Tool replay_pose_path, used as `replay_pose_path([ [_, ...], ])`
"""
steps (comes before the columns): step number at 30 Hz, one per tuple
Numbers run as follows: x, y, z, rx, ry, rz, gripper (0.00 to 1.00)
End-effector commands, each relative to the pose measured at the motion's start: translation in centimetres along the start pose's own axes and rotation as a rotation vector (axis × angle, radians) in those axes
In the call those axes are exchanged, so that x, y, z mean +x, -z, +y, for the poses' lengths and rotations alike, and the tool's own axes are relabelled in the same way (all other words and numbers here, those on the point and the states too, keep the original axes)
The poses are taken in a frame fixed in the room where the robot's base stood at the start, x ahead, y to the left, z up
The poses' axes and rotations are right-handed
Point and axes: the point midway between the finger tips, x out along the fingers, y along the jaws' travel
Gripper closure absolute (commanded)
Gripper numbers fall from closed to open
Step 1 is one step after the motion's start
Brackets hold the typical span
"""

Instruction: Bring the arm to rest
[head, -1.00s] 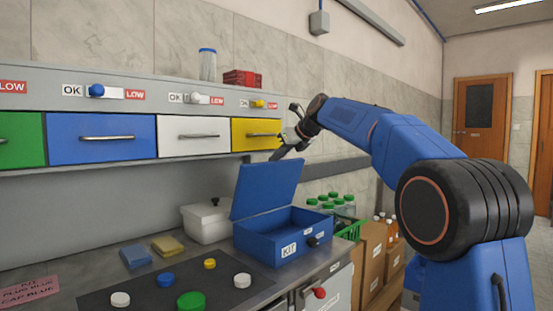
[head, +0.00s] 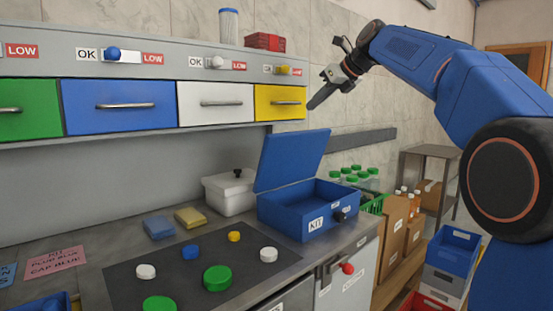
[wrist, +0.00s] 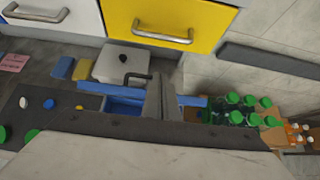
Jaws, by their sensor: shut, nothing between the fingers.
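My gripper (head: 320,97) is raised in the head view, just right of the yellow drawer (head: 281,101) and above the open lid of the blue kit box (head: 296,222). Its fingers are shut with nothing between them and point down to the left. My blue arm reaches up from the right and bends over to the gripper. In the wrist view the shut fingers (wrist: 160,97) stand in front of the kit box (wrist: 122,106), hiding part of it.
The counter holds a dark mat (head: 185,273) with several caps, a white lidded container (head: 230,194) and two sponges. Green-capped bottles (head: 352,176) and cardboard boxes (head: 393,222) stand to the right. Blue, white and green drawers line the wall.

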Motion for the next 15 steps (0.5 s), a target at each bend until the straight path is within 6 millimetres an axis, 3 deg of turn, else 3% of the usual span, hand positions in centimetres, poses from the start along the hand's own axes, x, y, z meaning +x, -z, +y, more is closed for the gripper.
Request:
replay_pose_path([
  [5, -1.1, 3.7, 1.9, -0.185, 0.017, 0.049, 1.0],
  [15, -3.6, 17.3, 7.4, -0.807, 0.0, 0.228, 1.0],
])
